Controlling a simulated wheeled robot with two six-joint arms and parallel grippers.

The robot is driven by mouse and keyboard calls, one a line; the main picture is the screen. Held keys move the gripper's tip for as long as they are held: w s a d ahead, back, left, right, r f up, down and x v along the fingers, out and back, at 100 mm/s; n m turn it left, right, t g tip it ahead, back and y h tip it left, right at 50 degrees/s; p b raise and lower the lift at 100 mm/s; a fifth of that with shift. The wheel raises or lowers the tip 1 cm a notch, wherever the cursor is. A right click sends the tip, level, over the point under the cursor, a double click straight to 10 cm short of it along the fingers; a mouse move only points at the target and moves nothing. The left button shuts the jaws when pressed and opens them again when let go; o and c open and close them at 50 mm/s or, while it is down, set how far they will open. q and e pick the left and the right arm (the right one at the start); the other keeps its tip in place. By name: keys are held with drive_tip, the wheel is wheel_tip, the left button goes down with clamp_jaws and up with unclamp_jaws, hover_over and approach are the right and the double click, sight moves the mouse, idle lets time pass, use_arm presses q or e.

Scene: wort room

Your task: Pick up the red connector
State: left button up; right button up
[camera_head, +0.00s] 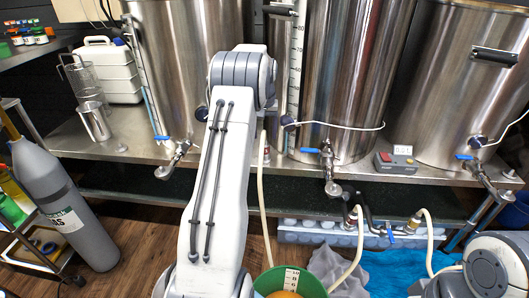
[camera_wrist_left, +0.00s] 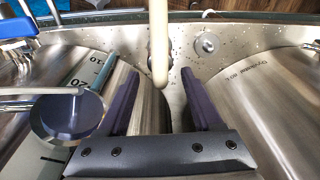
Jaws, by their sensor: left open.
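I cannot clearly make out a plain red connector. In the head view a small fitting with a reddish tint (camera_head: 266,153) tops a cream hose (camera_head: 262,190) at the table's front edge, just right of my left arm. Similar reddish-brown fittings sit low on the pump line, one at the middle (camera_head: 353,214) and one further right (camera_head: 413,223). In the left wrist view my left gripper (camera_wrist_left: 160,73) is open and empty. A cream hose (camera_wrist_left: 158,35) shows between its fingers, apart from both. My left arm hides this gripper in the head view. My right gripper is out of view.
Steel kettles (camera_head: 347,70) with blue-handled valves stand close around my left gripper on a steel table (camera_head: 130,150). A red-and-grey controller (camera_head: 396,163) sits on the table. A green bucket (camera_head: 300,284) and grey gas cylinder (camera_head: 65,205) stand in front.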

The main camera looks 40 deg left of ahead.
sight(264, 145)
use_arm(q)
drive_tip(key=f+b, duration=0.1)
drive_tip(key=f, duration=0.4)
drive_tip(key=f+b, duration=0.1)
drive_tip(key=f, duration=0.1)
drive_tip(key=shift+w+a+f+b, duration=0.2)
drive_tip(key=shift+w+a+b, duration=0.15)
drive_tip(key=shift+w, duration=0.05)
drive_tip(key=shift+r, duration=0.1)
clamp_jaws()
drive_tip(key=shift+s+r+p, duration=0.15)
drive_tip(key=shift+r+p, duration=0.3)
drive_tip(key=shift+p, duration=0.05)
drive_tip(key=r+p, duration=0.1)
drive_tip(key=r, duration=0.2)
drive_tip(key=r+p, duration=0.2)
drive_tip(key=r, duration=0.1)
drive_tip(key=shift+s+a+r, duration=0.15)
drive_tip(key=shift+s+r, duration=0.05)
drive_tip(key=shift+r, duration=0.15)
drive_tip(key=s+a+p, duration=0.1)
drive_tip(key=s+a, duration=0.3)
drive_tip(key=s, duration=1.4)
drive_tip(key=shift+s+a+f+p, duration=0.2)
drive_tip(key=shift+s+f+p, duration=0.1)
drive_tip(key=shift+s+p, duration=0.1)
